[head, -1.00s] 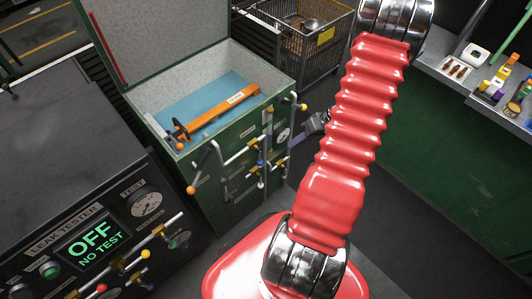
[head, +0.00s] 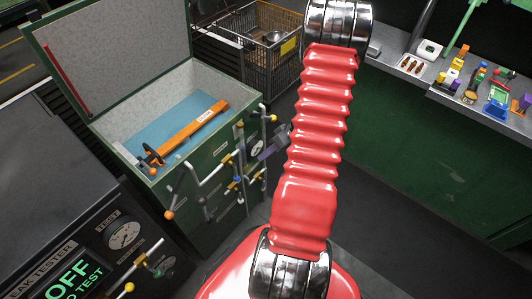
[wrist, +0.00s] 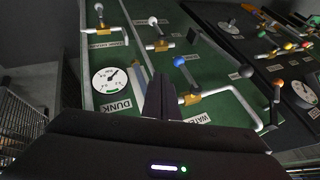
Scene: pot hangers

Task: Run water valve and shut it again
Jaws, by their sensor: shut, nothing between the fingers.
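In the wrist view a blue-knobbed valve (wrist: 179,61) sits on a brass body on a white pipe, on the green tank front. A sign reading WATE..., partly cut off, (wrist: 272,138) lies below that pipe. My gripper (wrist: 158,80) is shut and empty. Its fingertips show just left of the blue knob; I cannot tell whether they touch. In the head view my gripper (head: 284,134) is small, beside the right edge of the open green tank (head: 195,222), and its fingertips are hard to make out.
A DUNK gauge (wrist: 110,80) and white-knobbed valves (wrist: 153,21) are close by on the panel. The leak tester (head: 60,225) stands at left, a wire cart (head: 262,45) behind. Dark floor is clear at right.

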